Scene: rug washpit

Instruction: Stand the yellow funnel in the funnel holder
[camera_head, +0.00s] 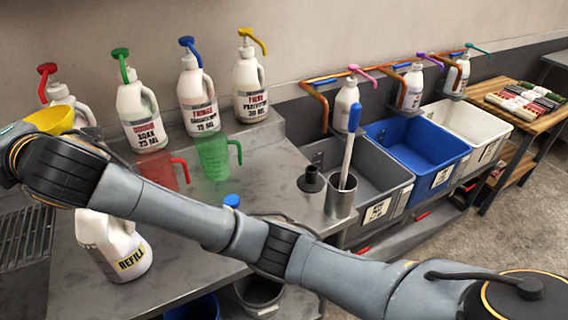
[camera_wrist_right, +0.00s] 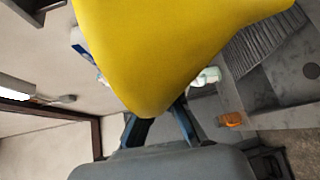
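The yellow funnel (camera_head: 52,119) is at the far left of the head view, partly hidden behind my right arm. In the right wrist view the funnel (camera_wrist_right: 165,50) fills the upper middle, and its narrower end lies between the two fingers of my right gripper (camera_wrist_right: 160,125). The fingers appear shut on it, and it is held above the counter. A small dark round stand with a short upright neck (camera_head: 311,180) is on the steel counter, left of the brush cup; it may be the funnel holder. Its neck looks empty. My left gripper is not in view.
Several white pump bottles (camera_head: 139,118) line the back wall. A red jug (camera_head: 163,172) and a green jug (camera_head: 213,157) stand before them. A refill jug (camera_head: 114,246) is below my arm. A steel cup (camera_head: 341,198) holds a brush; grey, blue (camera_head: 416,150) and white bins lie right.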

